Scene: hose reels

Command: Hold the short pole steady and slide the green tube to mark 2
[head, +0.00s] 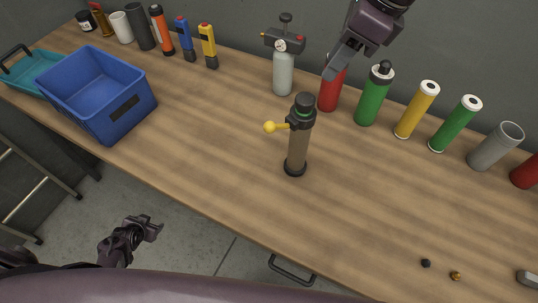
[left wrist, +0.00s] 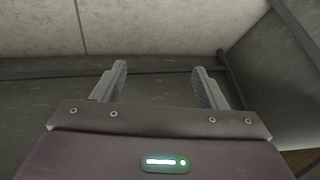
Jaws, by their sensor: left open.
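A short upright pole (head: 298,150) with a brown shaft and black foot stands on the workbench in the head view. A plain green tube (head: 459,120) with a white end stands to the right, apart from the pole. My left gripper (head: 154,228) is open and empty off the bench's front edge; its spread fingers show in the left wrist view (left wrist: 158,76). My right gripper (head: 337,66) hangs above and behind the pole; its jaw gap is unclear.
A blue crate (head: 128,103) and a teal tray (head: 17,75) stand at the left. A grey gas bottle (head: 283,75), a red cylinder (head: 329,97), a green bottle (head: 373,98) and a yellow tube (head: 415,112) stand behind the pole.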

